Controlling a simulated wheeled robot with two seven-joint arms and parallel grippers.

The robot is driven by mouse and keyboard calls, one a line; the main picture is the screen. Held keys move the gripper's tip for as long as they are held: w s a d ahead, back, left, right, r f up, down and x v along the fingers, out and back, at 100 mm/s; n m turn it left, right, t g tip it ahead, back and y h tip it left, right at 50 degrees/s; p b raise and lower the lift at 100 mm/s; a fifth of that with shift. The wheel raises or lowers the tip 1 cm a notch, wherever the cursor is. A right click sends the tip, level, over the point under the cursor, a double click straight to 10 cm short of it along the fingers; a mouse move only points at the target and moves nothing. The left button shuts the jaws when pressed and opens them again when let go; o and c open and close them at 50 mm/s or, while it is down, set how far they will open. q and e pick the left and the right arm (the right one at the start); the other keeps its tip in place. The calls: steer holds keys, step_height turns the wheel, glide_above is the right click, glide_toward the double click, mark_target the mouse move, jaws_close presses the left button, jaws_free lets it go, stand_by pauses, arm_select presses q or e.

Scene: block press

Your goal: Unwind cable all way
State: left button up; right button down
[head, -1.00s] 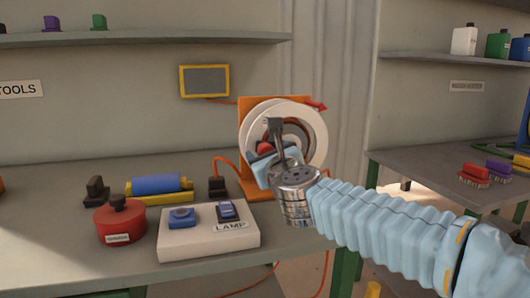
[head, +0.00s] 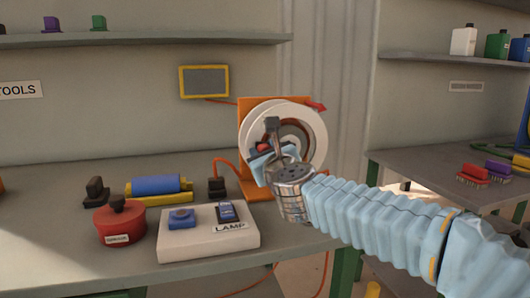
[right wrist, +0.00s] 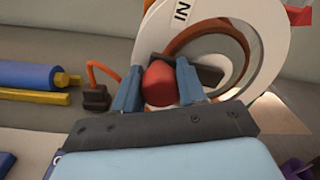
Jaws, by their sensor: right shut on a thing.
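A white cable reel (head: 312,120) stands upright on an orange stand (head: 248,184) at the right end of the workbench. Some orange-brown cable shows inside the reel, and an orange cable (head: 219,162) runs from the stand to a dark plug or socket (head: 216,187). My right gripper (head: 268,152) is in front of the reel, shut on the red crank knob (right wrist: 160,84), with one blue finger on each side of it in the right wrist view. The reel also fills the upper right there (right wrist: 215,40). My left gripper is not in view.
A white lamp switch box (head: 208,240), a red round pot (head: 120,222) and a blue cylinder on a yellow base (head: 158,185) stand left of the reel. A yellow-framed panel (head: 204,81) hangs on the wall. A side table (head: 440,166) with brushes is at right.

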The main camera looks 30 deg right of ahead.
steer(key=shift+f, duration=0.2)
step_height(320, 180, down, 2)
steer(key=n+b, duration=0.2)
steer(key=n, duration=0.1)
steer(key=shift+f+n, duration=0.15)
steer(key=shift+n, duration=0.15)
steer(key=f+n+b, duration=0.2)
steer(key=n, duration=0.1)
steer(key=shift+s+d+f+n, duration=0.1)
steer(key=shift+d+f+n, duration=0.1)
steer(key=shift+d+n, duration=0.15)
steer(key=n, duration=0.1)
steer(key=d+f+n+b, duration=0.1)
steer(key=n, duration=0.1)
steer(key=f+n+b, duration=0.1)
steer(key=shift+s+d+f+n, duration=0.15)
steer(key=shift+s+d+n, duration=0.1)
steer(key=shift+d, duration=0.1)
steer(key=shift+s+d+f+n+y+b, duration=0.2)
steer(key=shift+d+n+b, duration=0.25)
steer(key=shift+n, duration=0.4)
steer(key=shift+w+d+f+n+y+b, duration=0.1)
steer(key=shift+d+f+n+b, duration=0.3)
steer(key=shift+n, duration=0.45)
steer(key=shift+s+d, duration=0.1)
steer(key=c, duration=0.7)
jaws_free()
steer(key=shift+r, duration=0.15)
steer(key=shift+o, duration=0.2)
